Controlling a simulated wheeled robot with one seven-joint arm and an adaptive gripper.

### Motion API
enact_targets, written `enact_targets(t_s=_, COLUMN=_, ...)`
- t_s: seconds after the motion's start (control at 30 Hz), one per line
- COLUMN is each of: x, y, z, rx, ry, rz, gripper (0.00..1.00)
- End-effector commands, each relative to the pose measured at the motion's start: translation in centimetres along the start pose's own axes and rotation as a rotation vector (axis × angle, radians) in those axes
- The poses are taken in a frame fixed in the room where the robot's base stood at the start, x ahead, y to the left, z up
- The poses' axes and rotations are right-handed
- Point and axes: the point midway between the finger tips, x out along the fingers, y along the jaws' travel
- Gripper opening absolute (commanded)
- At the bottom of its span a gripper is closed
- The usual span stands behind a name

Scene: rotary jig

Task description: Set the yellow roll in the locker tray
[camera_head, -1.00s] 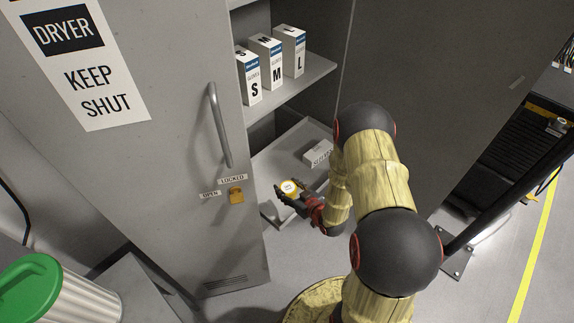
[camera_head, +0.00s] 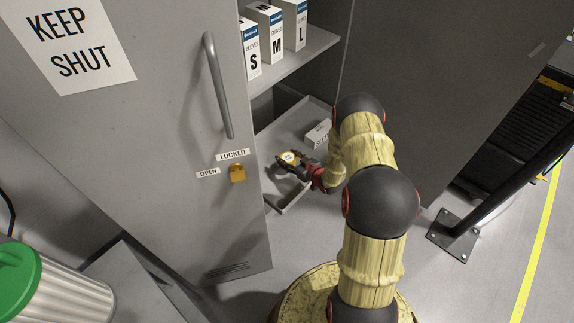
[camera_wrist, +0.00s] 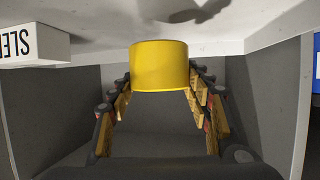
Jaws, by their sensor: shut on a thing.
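The yellow roll (camera_wrist: 160,66) is between the fingers of my gripper in the wrist view, its yellow side facing the camera. In the head view the roll (camera_head: 289,157) shows a pale top with a yellow rim. My gripper (camera_head: 291,163) is shut on it, over the grey locker tray (camera_head: 294,196) inside the open locker. The wrist view shows the tray floor close beyond the roll, with a dark shadow on it. I cannot tell whether the roll touches the tray.
A small white labelled box (camera_head: 319,134) lies in the tray, behind my gripper. Glove boxes (camera_head: 270,35) marked S, M and L stand on the shelf (camera_head: 300,58) above. The locker door (camera_head: 190,150) stands open at the left. The tray's front left is clear.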

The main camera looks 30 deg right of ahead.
Motion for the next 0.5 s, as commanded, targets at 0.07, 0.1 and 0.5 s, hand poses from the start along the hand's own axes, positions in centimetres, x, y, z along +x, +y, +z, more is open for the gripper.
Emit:
enact_targets(t_s=0.07, x=1.0, y=0.3, z=0.6, rx=-0.001, ry=0.003, rz=0.0, gripper=0.2)
enact_targets(t_s=0.1, x=1.3, y=0.4, z=0.6, rx=-0.001, ry=0.003, rz=0.0, gripper=0.2)
enact_targets(t_s=0.5, x=3.6, y=0.8, z=3.8, rx=0.001, ry=0.001, rz=-0.001, gripper=0.2)
